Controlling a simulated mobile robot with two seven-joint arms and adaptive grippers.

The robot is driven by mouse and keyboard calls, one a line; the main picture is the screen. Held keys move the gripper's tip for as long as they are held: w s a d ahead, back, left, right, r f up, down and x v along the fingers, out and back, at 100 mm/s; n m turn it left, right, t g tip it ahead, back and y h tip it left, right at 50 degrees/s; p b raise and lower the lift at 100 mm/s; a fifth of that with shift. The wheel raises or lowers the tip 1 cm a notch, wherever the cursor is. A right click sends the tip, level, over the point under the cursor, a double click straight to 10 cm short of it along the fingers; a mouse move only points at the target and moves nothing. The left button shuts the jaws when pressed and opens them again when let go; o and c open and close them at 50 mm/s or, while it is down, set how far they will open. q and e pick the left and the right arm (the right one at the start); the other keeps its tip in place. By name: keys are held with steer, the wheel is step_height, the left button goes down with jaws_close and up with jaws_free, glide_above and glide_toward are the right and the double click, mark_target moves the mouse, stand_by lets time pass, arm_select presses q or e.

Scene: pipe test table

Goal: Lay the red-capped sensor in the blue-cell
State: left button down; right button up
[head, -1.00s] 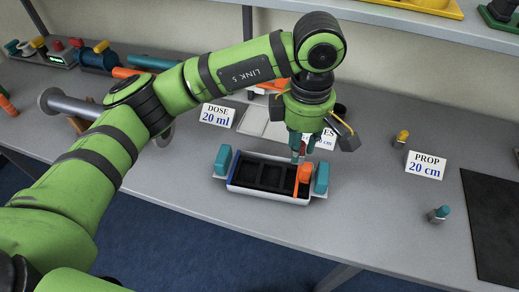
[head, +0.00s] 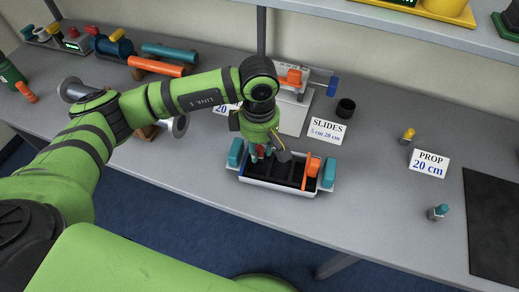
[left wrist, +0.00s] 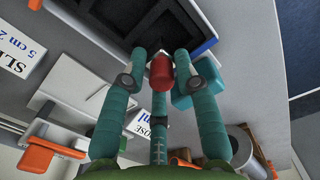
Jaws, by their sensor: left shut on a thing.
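My left gripper (head: 258,156) is shut on the red-capped sensor, just above the left part of the black tray (head: 262,184). The sensor's red cap (head: 261,150) shows between the fingers; its body is mostly hidden. In the left wrist view the red cap (left wrist: 161,72) sits between the teal fingertips (left wrist: 160,58), near the tray's blue-edged end (left wrist: 205,46). The tray has several dark compartments, teal handles at both ends and an orange piece (head: 311,167) at its right end. The blue-cell is largely hidden by the gripper in the head view. My right gripper is not in view.
A SLIDES sign (head: 327,130) and a black cup (head: 346,108) stand behind the tray. A yellow-capped piece (head: 408,136), a PROP sign (head: 430,164) and a teal-capped piece (head: 438,212) stand to the right. The table between them and the tray is clear.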

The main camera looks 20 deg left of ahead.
mark_target(259, 155)
arm_select(q)
step_height(259, 155, down, 2)
steer(key=shift+f+p, duration=0.15)
steer(key=shift+p, duration=0.3)
steer(key=shift+f, duration=0.3)
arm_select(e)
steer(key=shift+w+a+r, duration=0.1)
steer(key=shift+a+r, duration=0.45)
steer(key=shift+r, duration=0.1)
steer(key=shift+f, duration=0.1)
arm_select(q)
steer(key=shift+f+b, duration=0.2)
steer(key=shift+b, duration=0.1)
steer(key=c, duration=0.9)
jaws_free()
steer(key=shift+c, duration=0.2)
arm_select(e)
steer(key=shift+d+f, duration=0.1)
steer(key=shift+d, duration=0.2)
